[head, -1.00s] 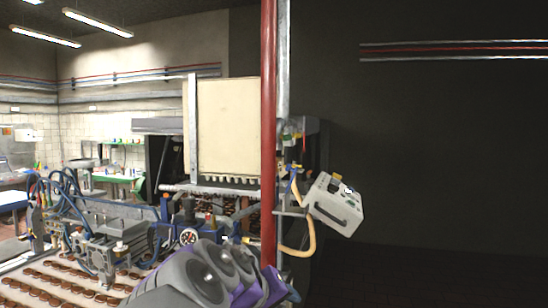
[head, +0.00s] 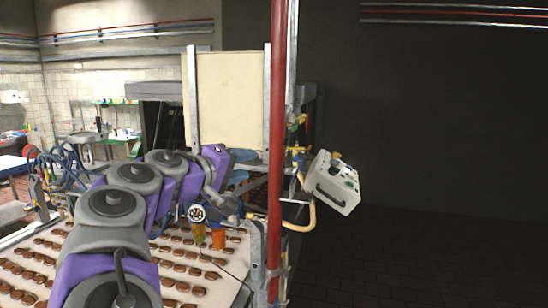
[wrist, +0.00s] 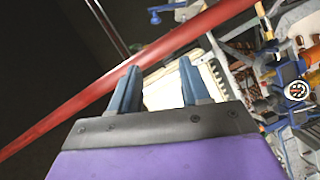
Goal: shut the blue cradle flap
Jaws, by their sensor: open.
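My arm reaches over the machine in the head view, and my gripper (head: 244,158) is at its far end, in front of the cream panel and left of the red post. In the wrist view my gripper (wrist: 160,66) shows two blue-grey fingers spread apart with nothing between them. I cannot pick out the blue cradle flap with certainty. Blue machine parts (wrist: 288,70) show at the right of the wrist view, beside a round gauge (wrist: 297,90), apart from the fingers. The gauge also shows below my arm in the head view (head: 197,213).
A red post (head: 277,130) stands close to my gripper and crosses the wrist view diagonally. A grey-white control box (head: 332,182) hangs right of it. The cream panel (head: 228,100) rises behind. A conveyor (head: 75,258) carries rows of brown sandwich biscuits. The floor at right looks clear.

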